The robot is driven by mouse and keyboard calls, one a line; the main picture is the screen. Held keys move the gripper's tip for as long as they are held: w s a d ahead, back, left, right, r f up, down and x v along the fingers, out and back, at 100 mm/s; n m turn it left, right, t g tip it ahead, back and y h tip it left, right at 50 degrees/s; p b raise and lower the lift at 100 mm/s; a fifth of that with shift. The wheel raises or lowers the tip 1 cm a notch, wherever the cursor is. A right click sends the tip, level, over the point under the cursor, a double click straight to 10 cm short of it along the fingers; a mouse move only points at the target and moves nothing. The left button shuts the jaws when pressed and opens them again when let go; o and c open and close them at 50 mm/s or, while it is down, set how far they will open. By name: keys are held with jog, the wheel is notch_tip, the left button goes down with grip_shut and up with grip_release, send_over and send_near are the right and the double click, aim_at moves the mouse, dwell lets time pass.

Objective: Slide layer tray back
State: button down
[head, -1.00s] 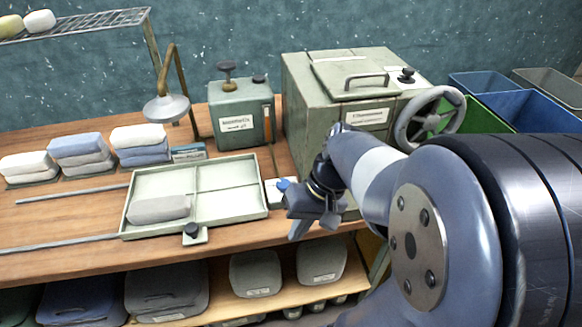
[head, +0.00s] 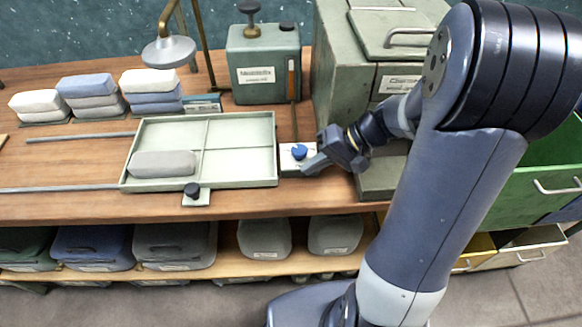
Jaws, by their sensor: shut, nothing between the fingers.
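The layer tray (head: 235,183) is a shallow pale green tray with dividers, lying on the wooden bench. A grey folded block (head: 163,164) lies in its left front compartment. A black knob on a small plate (head: 193,192) sits at the tray's front edge. My gripper (head: 308,168) is shut and empty, just right of the tray, by a blue knob (head: 299,152) on a small white block. Whether the fingertips touch the block or knob I cannot tell.
Two metal rails (head: 62,188) run left from the tray. Stacks of folded cloths (head: 152,92), a lamp (head: 169,51), a green tank (head: 264,72) and a large green box (head: 343,70) stand behind.

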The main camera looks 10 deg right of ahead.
aim_at(123, 177)
jog(key=a, duration=0.2)
jog(key=a+f, duration=0.1)
jog(key=a, duration=0.2)
jog(key=shift+w+p, duration=0.2)
jog(key=shift+p, duration=0.2)
jog(key=shift+a, duration=0.1)
jog(key=shift+a+f+b, duration=0.1)
jog(key=shift+a+b, duration=0.2)
jog(key=shift+a, duration=0.35)
jog(key=w+a+b, duration=0.1)
jog(key=a, duration=1.1)
jog(key=w+a+b, duration=0.1)
jog(key=a, duration=1.1)
jog(key=w+a+b, duration=0.1)
jog(key=a, duration=1.1)
jog(key=shift+a, duration=0.5)
jog(key=shift+a+r, duration=0.1)
jog(key=shift+r, duration=0.15)
